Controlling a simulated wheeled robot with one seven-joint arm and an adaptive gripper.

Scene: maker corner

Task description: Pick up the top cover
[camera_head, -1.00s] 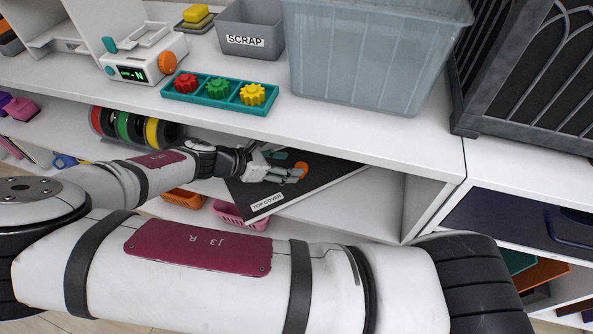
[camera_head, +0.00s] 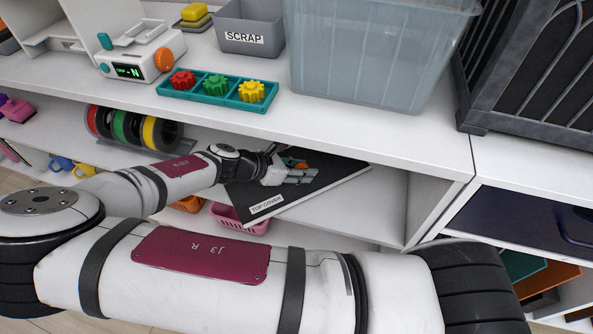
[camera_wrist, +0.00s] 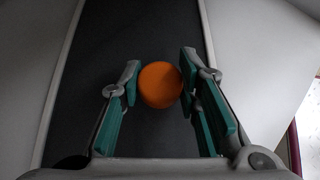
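The top cover (camera_head: 240,200) is a flat black panel with a white "TOP COVER" label. It lies on the shelf below the worktop, its labelled corner reaching past the shelf's front edge. An orange round knob (camera_wrist: 160,84) stands on it. In the head view the knob (camera_head: 301,165) is partly hidden by my gripper (camera_head: 300,175). In the wrist view my gripper (camera_wrist: 160,75) is open, its teal-padded fingers on either side of the knob near the tips. The right finger looks very close to the knob; I cannot tell whether it touches.
The worktop edge (camera_head: 330,147) overhangs the shelf above my arm. Filament spools (camera_head: 132,130) stand on the shelf at left. A pink basket (camera_head: 238,217) sits below the cover. A grey scrap bin (camera_head: 250,25) and teal gear tray (camera_head: 216,91) are on the worktop.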

